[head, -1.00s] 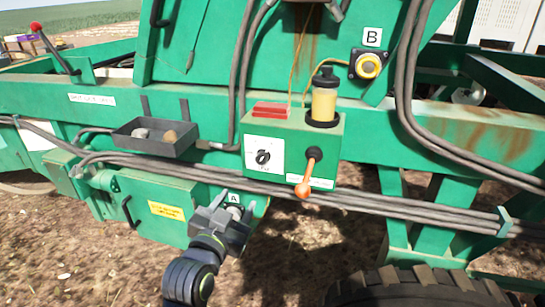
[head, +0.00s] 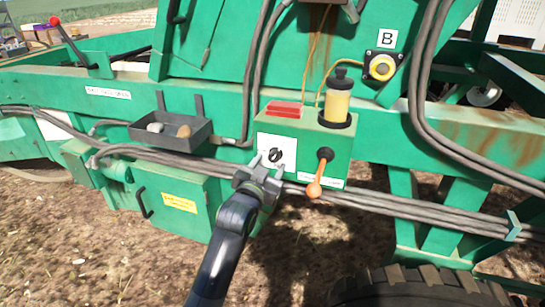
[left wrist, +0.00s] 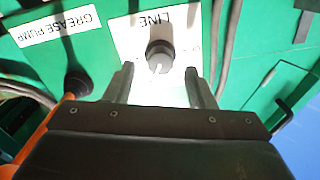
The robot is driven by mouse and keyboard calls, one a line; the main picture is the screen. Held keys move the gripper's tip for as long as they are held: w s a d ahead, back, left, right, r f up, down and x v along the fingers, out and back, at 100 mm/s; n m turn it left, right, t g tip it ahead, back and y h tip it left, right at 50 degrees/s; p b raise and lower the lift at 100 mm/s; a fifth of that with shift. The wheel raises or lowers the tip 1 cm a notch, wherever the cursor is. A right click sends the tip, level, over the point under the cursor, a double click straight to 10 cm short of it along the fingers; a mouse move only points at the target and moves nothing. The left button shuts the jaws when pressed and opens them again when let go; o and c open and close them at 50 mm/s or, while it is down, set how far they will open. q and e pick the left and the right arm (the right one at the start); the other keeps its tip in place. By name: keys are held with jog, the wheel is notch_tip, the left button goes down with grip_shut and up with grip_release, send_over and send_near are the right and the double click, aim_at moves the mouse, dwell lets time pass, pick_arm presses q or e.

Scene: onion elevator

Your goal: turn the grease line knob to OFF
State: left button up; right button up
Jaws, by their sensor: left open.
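The grease line knob (head: 275,155) is a small black knob on a white label plate (head: 264,143) on the front of the green box. In the left wrist view the knob (left wrist: 160,55) has a pale pointer mark, and its plate reads LINE upside down. My left gripper (head: 262,171) is just in front of and below the knob. In the left wrist view its two fingers (left wrist: 161,82) are open, one on each side below the knob, with nothing between them. I cannot tell which setting the pointer marks. My right gripper is not in view.
An orange-handled lever (head: 316,180) is just right of the plate, by the GREASE PUMP label (left wrist: 58,25). A yellow reservoir (head: 337,103) stands on the box. Cables (head: 370,204) run below. A tray with stones (head: 175,140) is at the left.

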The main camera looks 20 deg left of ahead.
aim_at(273, 158)
pick_arm(q)
jog(key=shift+w, duration=1.7)
jog(key=c, duration=1)
